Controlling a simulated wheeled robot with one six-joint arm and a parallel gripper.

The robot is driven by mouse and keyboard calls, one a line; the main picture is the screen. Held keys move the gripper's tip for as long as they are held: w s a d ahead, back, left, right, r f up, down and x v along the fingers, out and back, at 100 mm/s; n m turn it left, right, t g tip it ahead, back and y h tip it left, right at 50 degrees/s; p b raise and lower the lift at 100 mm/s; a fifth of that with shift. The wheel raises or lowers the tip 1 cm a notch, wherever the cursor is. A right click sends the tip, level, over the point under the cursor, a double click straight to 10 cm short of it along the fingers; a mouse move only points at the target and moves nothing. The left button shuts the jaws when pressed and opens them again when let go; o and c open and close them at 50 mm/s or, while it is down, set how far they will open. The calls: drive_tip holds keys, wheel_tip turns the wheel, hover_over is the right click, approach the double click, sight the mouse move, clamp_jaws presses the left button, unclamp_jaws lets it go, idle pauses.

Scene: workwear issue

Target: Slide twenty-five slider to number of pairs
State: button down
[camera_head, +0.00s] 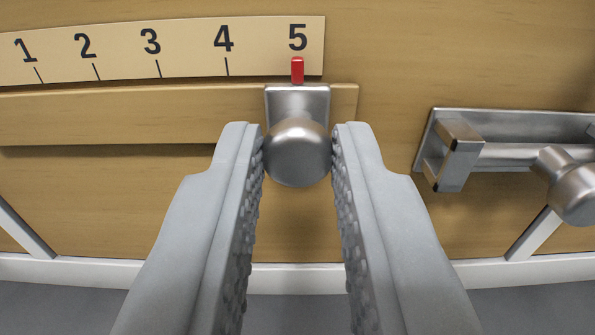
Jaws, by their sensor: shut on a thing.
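The slider knob (298,155) is a round silver metal knob on a square metal block (298,100). A red pointer (297,70) stands up from the block and lines up with the number 5 on the cream scale plate (190,52). The plate reads 1 to 5 from left to right, with tick marks below the numbers. The slider sits near the right end of a wooden rail (130,115). My gripper (299,150) is in the middle of the view, its two grey fingers shut on the knob from left and right.
A metal bolt latch (510,155) with a round knob is mounted on the wooden panel (440,50) to the right, apart from my right finger. A white frame edge (90,272) runs below the panel, with grey floor under it.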

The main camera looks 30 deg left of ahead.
drive_tip(key=shift+s+a, duration=0.75)
drive_tip(key=shift+a, duration=0.3)
drive_tip(key=c, duration=1.3)
unclamp_jaws()
